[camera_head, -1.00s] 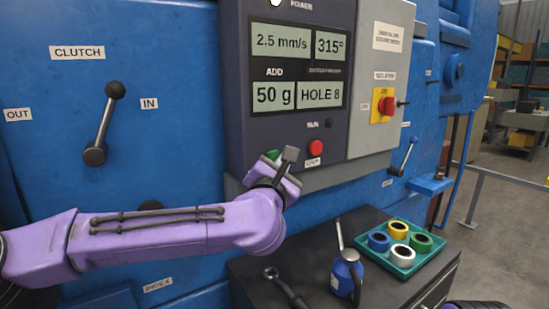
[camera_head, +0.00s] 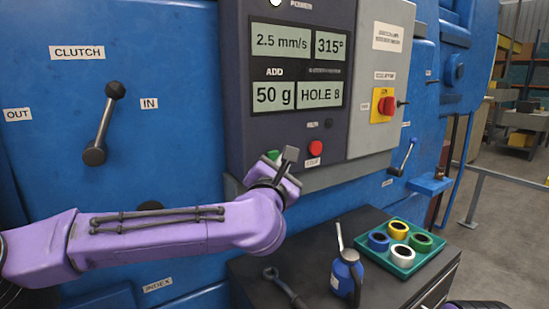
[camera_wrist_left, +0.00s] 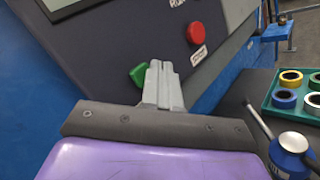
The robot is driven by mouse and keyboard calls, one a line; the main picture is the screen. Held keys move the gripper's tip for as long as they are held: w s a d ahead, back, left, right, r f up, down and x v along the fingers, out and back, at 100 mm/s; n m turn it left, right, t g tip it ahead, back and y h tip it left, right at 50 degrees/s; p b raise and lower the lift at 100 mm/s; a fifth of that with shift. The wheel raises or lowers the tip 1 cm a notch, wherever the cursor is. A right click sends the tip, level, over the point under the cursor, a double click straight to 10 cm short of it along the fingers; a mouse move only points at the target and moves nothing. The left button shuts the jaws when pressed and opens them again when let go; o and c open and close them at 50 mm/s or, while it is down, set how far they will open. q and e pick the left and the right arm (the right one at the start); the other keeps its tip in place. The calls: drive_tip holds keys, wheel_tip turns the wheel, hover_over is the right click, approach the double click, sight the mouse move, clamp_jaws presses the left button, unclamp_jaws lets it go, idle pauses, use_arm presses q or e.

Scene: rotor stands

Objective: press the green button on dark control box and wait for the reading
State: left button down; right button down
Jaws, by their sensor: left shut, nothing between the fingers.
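The dark control box (camera_head: 240,100) is mounted on the blue machine. Its displays read 2.5 mm/s, 315°, ADD 50 g and HOLE 8. The green button (camera_head: 272,155) is low on the panel, partly hidden behind my left gripper (camera_head: 289,156) in the head view. In the left wrist view the green button (camera_wrist_left: 138,74) shows just left of the shut, empty fingers (camera_wrist_left: 160,72); I cannot tell whether they touch it. A red button (camera_head: 315,148) is to the right of it.
A dark cabinet top (camera_head: 300,258) below holds a wrench (camera_head: 285,287), a blue oil can (camera_head: 346,277) and a green tray (camera_head: 415,262) with several coloured rings. A clutch lever (camera_head: 102,125) is at left. A red knob on yellow (camera_head: 386,106) is at right.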

use_arm(q)
drive_tip(key=shift+w+a, duration=0.1)
drive_tip(key=shift+w+a, duration=0.2)
drive_tip(key=shift+w, duration=0.05)
